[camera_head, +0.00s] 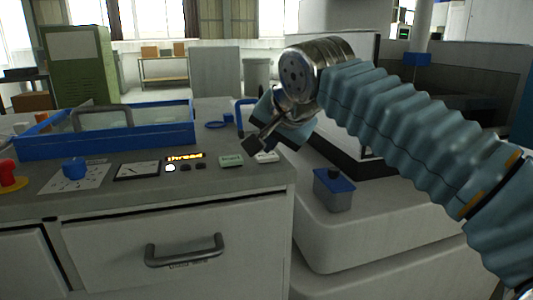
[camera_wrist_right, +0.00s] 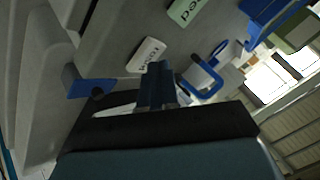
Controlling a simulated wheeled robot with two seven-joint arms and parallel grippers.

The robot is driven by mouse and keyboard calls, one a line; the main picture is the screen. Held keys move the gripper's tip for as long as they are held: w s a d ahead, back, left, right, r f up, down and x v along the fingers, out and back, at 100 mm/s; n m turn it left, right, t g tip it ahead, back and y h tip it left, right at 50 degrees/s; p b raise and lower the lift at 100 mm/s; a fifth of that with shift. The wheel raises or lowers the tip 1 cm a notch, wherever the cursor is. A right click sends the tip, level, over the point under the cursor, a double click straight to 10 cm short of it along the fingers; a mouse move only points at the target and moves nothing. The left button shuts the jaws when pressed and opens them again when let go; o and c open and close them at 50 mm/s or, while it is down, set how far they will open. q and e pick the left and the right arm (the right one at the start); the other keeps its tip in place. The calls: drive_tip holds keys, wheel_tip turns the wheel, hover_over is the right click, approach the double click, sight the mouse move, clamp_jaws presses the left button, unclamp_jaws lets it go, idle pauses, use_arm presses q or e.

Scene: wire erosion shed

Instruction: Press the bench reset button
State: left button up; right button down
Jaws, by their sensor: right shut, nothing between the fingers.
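My right gripper (camera_head: 252,145) hangs over the right end of the grey bench (camera_head: 215,190), shut and empty. Its fingertips appear close to a green labelled tile (camera_head: 231,160) and a white tile (camera_head: 266,157); contact cannot be told. In the right wrist view the shut fingers (camera_wrist_right: 155,72) point towards the white tile (camera_wrist_right: 147,54), with the green tile (camera_wrist_right: 184,11) beyond. A display reading "thread" (camera_head: 185,157) has small buttons (camera_head: 186,168) below it. A red mushroom button (camera_head: 7,171) on a yellow base is at the far left. Which button is the reset cannot be read. My left gripper is out of view.
A blue-framed clear tray (camera_head: 120,147) stands at the bench's back left. A blue knob (camera_head: 74,168) and a dial meter (camera_head: 137,170) sit on the bench. A grey box with a blue lid (camera_head: 334,190) stands on the lower white surface to the right.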

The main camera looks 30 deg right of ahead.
sight(269, 157)
drive_tip(key=shift+r+p, duration=0.55)
drive_tip(key=shift+r, duration=0.15)
wheel_tip(269, 157, up, 5)
drive_tip(key=p, duration=0.4)
drive_tip(key=shift+r+p, duration=0.1)
drive_tip(key=shift+p, duration=0.25)
